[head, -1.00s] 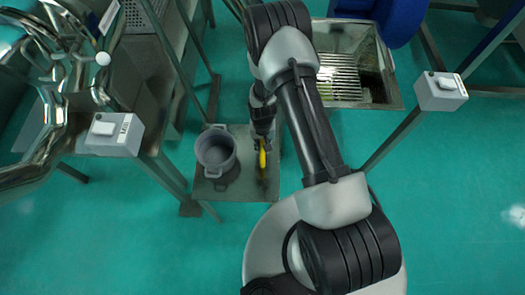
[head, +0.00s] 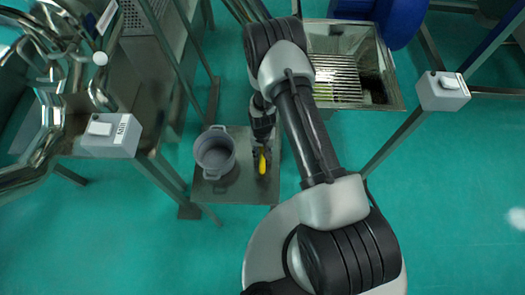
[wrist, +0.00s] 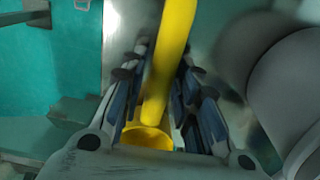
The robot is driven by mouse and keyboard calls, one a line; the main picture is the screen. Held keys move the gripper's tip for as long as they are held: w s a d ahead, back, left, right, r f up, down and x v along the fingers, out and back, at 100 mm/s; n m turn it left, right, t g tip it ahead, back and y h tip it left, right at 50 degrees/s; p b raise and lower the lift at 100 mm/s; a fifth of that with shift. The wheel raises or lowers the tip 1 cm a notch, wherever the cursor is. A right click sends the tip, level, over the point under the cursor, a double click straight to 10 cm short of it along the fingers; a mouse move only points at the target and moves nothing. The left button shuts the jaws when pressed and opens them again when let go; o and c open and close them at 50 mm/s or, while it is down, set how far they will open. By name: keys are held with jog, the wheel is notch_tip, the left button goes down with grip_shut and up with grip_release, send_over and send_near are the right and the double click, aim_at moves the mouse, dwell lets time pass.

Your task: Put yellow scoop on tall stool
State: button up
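The yellow scoop (head: 262,163) shows at the end of my gripper (head: 262,150) in the head view. In the wrist view the yellow scoop (wrist: 168,60) runs between the two fingers of my gripper (wrist: 165,60), with its round cup low in the picture. The fingers lie close on both sides of the handle and appear shut on it. The scoop is over the right part of the small square metal stool (head: 232,192). I cannot tell whether the scoop touches the stool top.
A grey pot (head: 215,152) stands on the left part of the stool, close beside my gripper. A metal frame with a grey switch box (head: 110,135) is at left. A metal bin with a grate (head: 335,75) is behind, and another switch box (head: 442,91) is at right.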

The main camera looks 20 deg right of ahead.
jog(key=shift+o, duration=0.6)
jog(key=shift+r, duration=0.1)
jog(key=shift+r+p, duration=0.3)
notch_tip(320, 180, up, 11)
jog(key=p, duration=0.3)
notch_tip(320, 180, up, 18)
jog(key=t, duration=0.1)
send_over(262, 150)
jog(key=w, duration=0.1)
jog(key=s+r+n+t, duration=0.15)
jog(key=s+r, duration=0.25)
jog(key=r, duration=0.9)
jog(key=s+r+n+t, duration=0.1)
jog(key=s+r, duration=0.5)
jog(key=s, duration=0.3)
jog(key=s+r+n+t, duration=0.1)
jog(key=s+r, duration=0.5)
jog(key=s, duration=0.3)
jog(key=shift+s+r, duration=0.35)
jog(key=shift+s, duration=0.05)
